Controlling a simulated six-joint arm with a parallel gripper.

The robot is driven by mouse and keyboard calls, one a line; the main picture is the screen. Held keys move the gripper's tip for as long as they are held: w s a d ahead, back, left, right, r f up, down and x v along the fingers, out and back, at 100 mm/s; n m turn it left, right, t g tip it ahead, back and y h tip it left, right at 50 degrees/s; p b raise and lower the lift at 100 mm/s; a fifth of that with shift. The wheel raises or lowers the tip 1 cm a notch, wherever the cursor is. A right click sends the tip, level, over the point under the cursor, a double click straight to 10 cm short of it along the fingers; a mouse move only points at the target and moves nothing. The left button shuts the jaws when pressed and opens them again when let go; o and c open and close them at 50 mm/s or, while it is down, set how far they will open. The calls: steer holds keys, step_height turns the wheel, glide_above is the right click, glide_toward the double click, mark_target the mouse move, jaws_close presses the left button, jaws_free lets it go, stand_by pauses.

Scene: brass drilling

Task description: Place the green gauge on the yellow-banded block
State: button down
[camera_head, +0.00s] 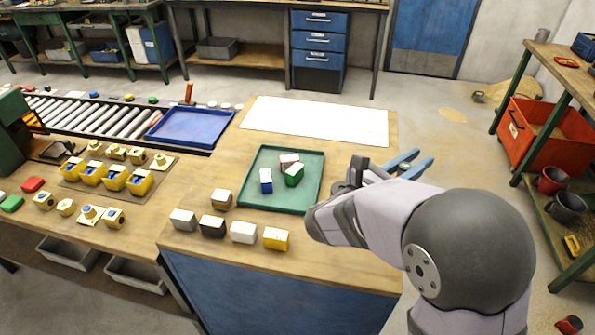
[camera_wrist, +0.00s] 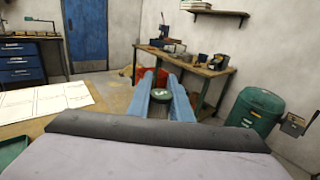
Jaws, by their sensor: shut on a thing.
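My gripper (camera_head: 408,163) points away over the right side of the bench, clear of the tray. Its two blue fingers (camera_wrist: 161,92) stand a little apart, with a small dark green thing with a pale mark, which looks like the green gauge (camera_wrist: 160,95), between them. In the head view this thing is not clearly seen. The yellow-banded block (camera_head: 276,238) sits near the bench's front edge, at the right end of a row. Its top looks clear. My gripper is above and to the right of it.
A green tray (camera_head: 253,198) holds a blue block (camera_head: 266,181), a red block (camera_head: 288,160) and another green block (camera_head: 294,175). White (camera_head: 243,232), black (camera_head: 212,227) and grey (camera_head: 183,220) blocks stand left of the yellow one. A white sheet (camera_head: 318,120) lies behind.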

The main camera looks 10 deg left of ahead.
steer(key=w+a+f+n+t+y+b, duration=0.1)
steer(key=w+a+n+t+y+b, duration=0.2)
steer(key=a, duration=0.9)
steer(key=w+a+f+n+t+y+b, duration=0.15)
steer(key=w+a+y, duration=0.25)
steer(key=a, duration=0.8)
steer(key=s+a+n+y+b, duration=0.35)
steer(key=a+n+y, duration=0.35)
steer(key=a, duration=1.6)
step_height(320, 180, down, 10)
steer(key=m+y+p, duration=0.1)
steer(key=p, duration=0.1)
steer(key=shift+s+f+g, duration=0.25)
steer(key=shift+s+g, duration=0.1)
steer(key=shift+s, duration=0.05)
steer(key=shift+f, duration=0.25)
steer(key=c, duration=1.6)
jaws_free()
steer(key=shift+r, duration=0.1)
steer(key=shift+s+r, duration=0.1)
steer(key=shift+r, duration=0.05)
